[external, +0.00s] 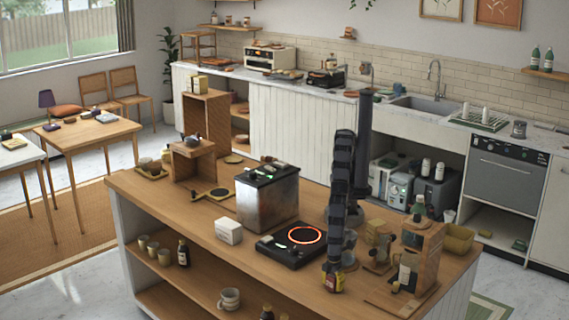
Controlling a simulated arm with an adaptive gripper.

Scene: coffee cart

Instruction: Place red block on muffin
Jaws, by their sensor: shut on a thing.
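My gripper (334,273) points down at the front edge of the wooden island top, right of the hot plate. It is shut on a small red-and-yellow thing (334,283), largely covered by the fingers. Its shape is too small to tell, so I cannot say whether it is the red block. I also cannot tell whether it touches the counter. I cannot make out a muffin in this view.
A black hot plate (276,251) with a glowing red ring is left of my gripper. Behind it stands a metal box (266,203); a white box (228,231) is further left. A wooden stand (430,247) with bottles and jars crowds the right. Counter (180,213) is bare at front left.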

